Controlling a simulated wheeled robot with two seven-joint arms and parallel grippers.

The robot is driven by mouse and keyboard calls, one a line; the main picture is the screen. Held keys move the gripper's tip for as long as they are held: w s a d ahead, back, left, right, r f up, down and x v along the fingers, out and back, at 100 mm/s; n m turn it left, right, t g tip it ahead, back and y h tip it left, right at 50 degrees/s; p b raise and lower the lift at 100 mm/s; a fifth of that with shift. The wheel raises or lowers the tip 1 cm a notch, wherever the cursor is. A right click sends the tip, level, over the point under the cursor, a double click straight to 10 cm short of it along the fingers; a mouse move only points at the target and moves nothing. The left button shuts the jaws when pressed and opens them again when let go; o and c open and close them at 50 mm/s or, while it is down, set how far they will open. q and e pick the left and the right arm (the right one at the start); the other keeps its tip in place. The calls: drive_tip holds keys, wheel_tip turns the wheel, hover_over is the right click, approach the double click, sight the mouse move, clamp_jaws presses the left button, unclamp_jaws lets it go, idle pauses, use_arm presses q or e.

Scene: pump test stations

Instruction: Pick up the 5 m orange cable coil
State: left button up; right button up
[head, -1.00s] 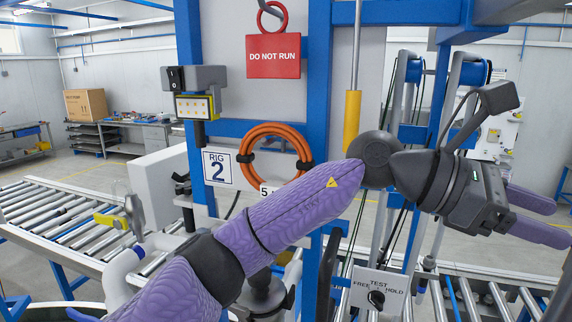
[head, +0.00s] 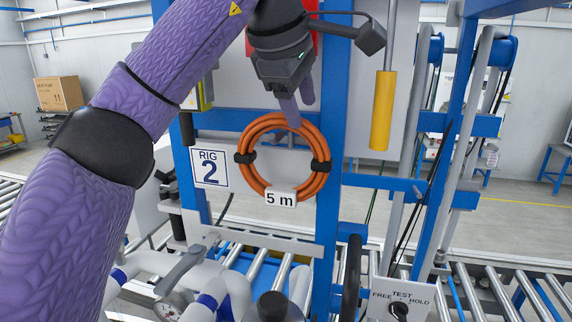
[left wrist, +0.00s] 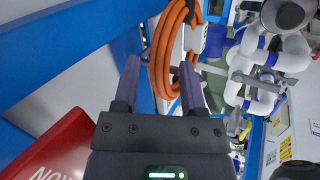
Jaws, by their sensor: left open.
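The orange cable coil (head: 252,133) hangs on the blue rig frame. It has two black ties and a white "5 m" tag (head: 281,198) at its bottom. My left gripper (head: 298,112) points down at the top of the coil, and its fingers overlap the coil's upper edge in the head view. In the left wrist view the fingers (left wrist: 160,75) are apart, with part of the coil (left wrist: 160,50) between and beyond their tips. I cannot tell whether they touch it. My right gripper is not in view.
A "RIG 2" sign (head: 210,168) is left of the coil. A yellow cylinder (head: 382,110) hangs at its right. Grey pipes and a pump (head: 230,285) stand below. The red sign (left wrist: 50,150) is close beside my gripper.

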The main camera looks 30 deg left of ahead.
use_arm(q)
drive_tip(key=f, duration=0.1)
drive_tip(key=a+f, duration=0.1)
drive_tip(key=w+f, duration=0.1)
drive_tip(key=shift+a+f+p, duration=0.2)
drive_tip(key=shift+f+p, duration=0.1)
drive_tip(key=shift+f, duration=0.05)
drive_tip(key=shift+w+d, duration=0.25)
drive_tip(key=shift+w, duration=0.05)
drive_tip(key=shift+a, duration=0.15)
drive_tip(key=c, duration=0.6)
clamp_jaws()
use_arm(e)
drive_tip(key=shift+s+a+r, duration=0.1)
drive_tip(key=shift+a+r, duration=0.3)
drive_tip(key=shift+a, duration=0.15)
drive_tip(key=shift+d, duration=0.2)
